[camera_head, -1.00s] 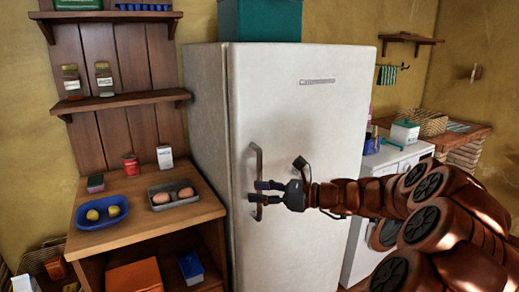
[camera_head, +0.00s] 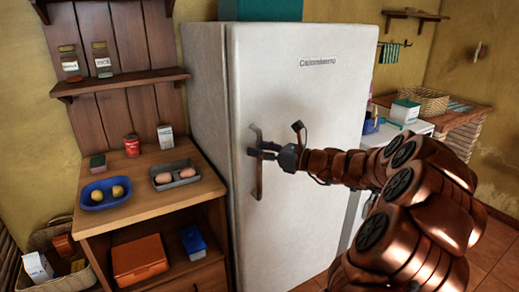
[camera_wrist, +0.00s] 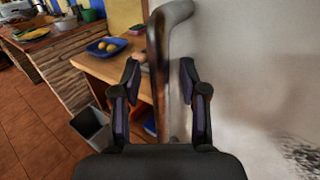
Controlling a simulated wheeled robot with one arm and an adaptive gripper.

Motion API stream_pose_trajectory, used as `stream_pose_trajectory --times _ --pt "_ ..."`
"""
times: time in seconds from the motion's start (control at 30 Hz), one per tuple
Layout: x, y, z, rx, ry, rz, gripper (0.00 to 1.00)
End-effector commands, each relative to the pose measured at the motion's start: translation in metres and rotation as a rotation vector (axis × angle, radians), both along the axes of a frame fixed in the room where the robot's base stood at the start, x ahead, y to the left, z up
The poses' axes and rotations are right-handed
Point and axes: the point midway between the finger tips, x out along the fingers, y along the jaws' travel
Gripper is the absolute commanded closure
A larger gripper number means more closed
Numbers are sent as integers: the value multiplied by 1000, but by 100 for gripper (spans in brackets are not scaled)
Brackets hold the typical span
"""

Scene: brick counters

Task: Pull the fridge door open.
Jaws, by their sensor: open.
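The white fridge (camera_head: 300,95) stands in the middle of the head view with its door shut. Its long upright handle (camera_head: 259,178) is on the left side of the door. My gripper (camera_head: 256,151) is at the upper part of the handle, with its jaws open. In the wrist view, the handle (camera_wrist: 158,60) runs upright between the two spread fingers of my gripper (camera_wrist: 160,95). A gap shows between the handle and each finger. The fridge door (camera_wrist: 250,60) fills the right of the wrist view.
A wooden counter (camera_head: 150,215) stands left of the fridge, with a blue bowl (camera_head: 85,198) and a grey tray (camera_head: 190,180) on it. A white washing machine (camera_head: 410,128) is right of the fridge. A grey bin (camera_wrist: 90,125) stands on the tiled floor.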

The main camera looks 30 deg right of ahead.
Motion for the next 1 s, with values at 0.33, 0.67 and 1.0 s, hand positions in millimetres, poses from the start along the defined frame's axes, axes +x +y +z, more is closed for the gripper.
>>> stream_pose_trajectory --times 0.33,0.67,1.0 --pt "1 0 0 0 0 0 66" --pt "1 1 0 0 0 1 100" --pt "1 1 0 0 0 1 100"
